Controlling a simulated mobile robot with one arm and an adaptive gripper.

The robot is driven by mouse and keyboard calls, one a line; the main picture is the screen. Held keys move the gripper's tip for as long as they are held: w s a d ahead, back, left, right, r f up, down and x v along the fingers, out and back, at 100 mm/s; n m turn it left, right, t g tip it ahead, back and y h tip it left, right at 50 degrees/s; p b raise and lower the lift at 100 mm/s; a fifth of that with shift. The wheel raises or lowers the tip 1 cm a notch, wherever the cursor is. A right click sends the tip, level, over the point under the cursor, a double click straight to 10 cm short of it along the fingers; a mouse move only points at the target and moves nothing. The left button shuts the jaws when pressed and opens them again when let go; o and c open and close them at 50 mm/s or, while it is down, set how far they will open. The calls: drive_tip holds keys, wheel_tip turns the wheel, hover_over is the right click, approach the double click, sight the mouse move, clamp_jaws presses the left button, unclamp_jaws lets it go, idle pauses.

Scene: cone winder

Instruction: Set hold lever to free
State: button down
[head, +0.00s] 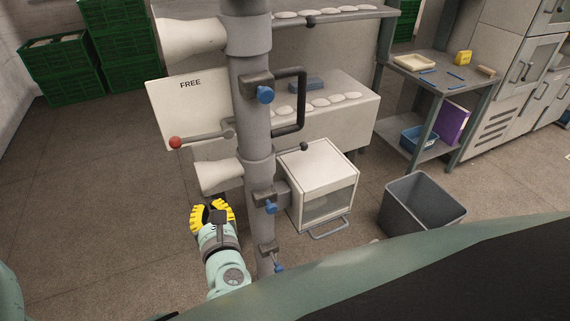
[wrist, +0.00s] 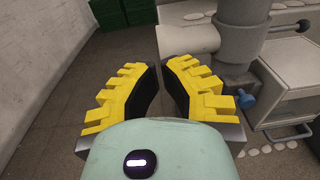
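A lever with a red ball knob (head: 175,142) and a thin grey rod points left from the grey post (head: 252,110), nearly level, its knob slightly lower than its pivot. A white plate marked FREE (head: 188,100) stands behind and above it. I cannot make out the lever in the wrist view. My gripper (head: 212,208), with yellow ridged fingers, is below the lever and left of the post, apart from both. In the wrist view my gripper (wrist: 157,68) shows a gap between its fingertips with nothing in it; it is open.
White cones (head: 220,177) stick out left from the post, above and below the lever. Blue knobs (head: 265,95) and a black bar handle (head: 303,100) are on its right. A white box (head: 322,185) and a grey bin (head: 420,205) stand right. Floor at left is clear.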

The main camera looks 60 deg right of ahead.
sight(201, 138)
drive_tip(key=w+d+r+t+p, duration=0.1)
drive_tip(key=w+d+r+p, duration=0.4)
drive_tip(key=w+r, duration=0.2)
drive_tip(key=shift+w+d+m+t, duration=0.25)
drive_tip(key=shift+w+m+t, duration=0.05)
drive_tip(key=shift+w, duration=0.9)
